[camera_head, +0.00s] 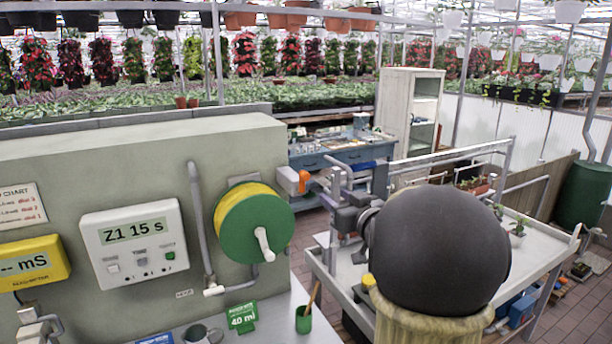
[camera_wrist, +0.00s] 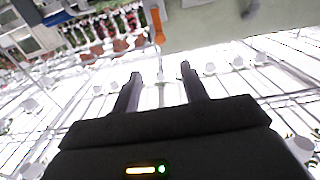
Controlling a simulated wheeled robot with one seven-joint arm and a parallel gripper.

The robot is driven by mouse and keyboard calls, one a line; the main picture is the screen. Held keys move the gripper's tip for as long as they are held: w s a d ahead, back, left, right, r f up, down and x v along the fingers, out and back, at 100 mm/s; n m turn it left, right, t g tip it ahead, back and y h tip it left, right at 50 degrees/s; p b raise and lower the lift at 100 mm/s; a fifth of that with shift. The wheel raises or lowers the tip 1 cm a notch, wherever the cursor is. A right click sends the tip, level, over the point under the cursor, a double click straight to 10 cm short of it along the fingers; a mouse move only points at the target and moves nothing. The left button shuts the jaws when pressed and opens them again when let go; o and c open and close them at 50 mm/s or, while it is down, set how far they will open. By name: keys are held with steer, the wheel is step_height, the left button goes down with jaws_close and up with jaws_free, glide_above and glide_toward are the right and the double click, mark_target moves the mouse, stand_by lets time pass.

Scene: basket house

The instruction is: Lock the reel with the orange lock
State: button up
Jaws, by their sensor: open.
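The reel (camera_head: 252,226) is a green disc with a yellow rim and a white crank handle, mounted on the grey-green wall in the head view. The orange lock (camera_head: 304,181) sticks out at the wall's right end, beside a small white fitting, up and right of the reel. In the wrist view the orange lock (camera_wrist: 157,25) shows at the top, beyond my fingers and left of their middle. My gripper (camera_head: 328,182) is to the right of the lock in the head view. In the wrist view my gripper (camera_wrist: 158,72) is open, with nothing between its fingers.
A white meter box (camera_head: 138,244) and a yellow meter (camera_head: 33,264) are on the wall left of the reel. A grey pipe (camera_head: 202,225) runs beside it. A green cup (camera_head: 303,320) stands below on the counter. A blue bench (camera_head: 350,156) stands behind.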

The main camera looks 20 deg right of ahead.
mark_target(307, 177)
steer(key=w+p, duration=0.2)
steer(key=w, duration=0.3)
steer(key=w+p, duration=0.2)
steer(key=w, duration=0.4)
steer(key=w+p, duration=0.2)
steer(key=w, duration=0.3)
steer(key=shift+w+a, duration=0.2)
steer(key=shift+a, duration=0.1)
jaws_close()
